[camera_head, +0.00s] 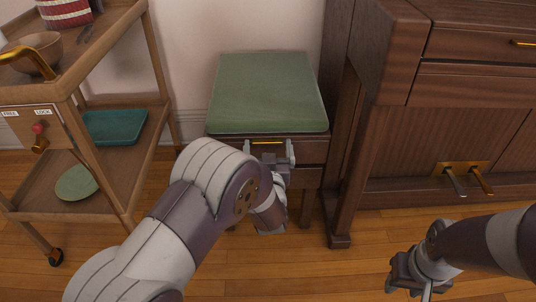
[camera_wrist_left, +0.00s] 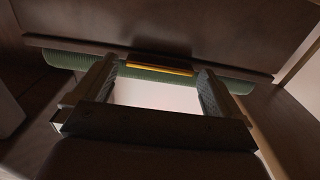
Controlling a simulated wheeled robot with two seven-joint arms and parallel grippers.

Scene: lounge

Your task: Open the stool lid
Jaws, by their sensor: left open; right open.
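The stool (camera_head: 310,150) stands against the wall, with a green padded lid (camera_head: 267,92) that lies flat and looks closed. A gold strip (camera_head: 267,142) sits at the middle of its front edge; it also shows in the left wrist view (camera_wrist_left: 160,68), beside the green edge of the lid. My left gripper (camera_head: 268,152) is open at the stool's front, one finger on each side of the gold strip. Whether the fingers touch the stool, I cannot tell. My left arm hides part of the stool's lower front. My right gripper (camera_head: 412,284) is open and empty above the floor at lower right.
A wooden trolley (camera_head: 130,150) with a bowl (camera_head: 36,48), a teal tray (camera_head: 115,127) and a green plate (camera_head: 76,183) stands on the left. A dark wooden piano (camera_head: 390,100) with gold pedals (camera_head: 465,178) stands close on the stool's right. The wooden floor (camera_head: 290,270) in front is clear.

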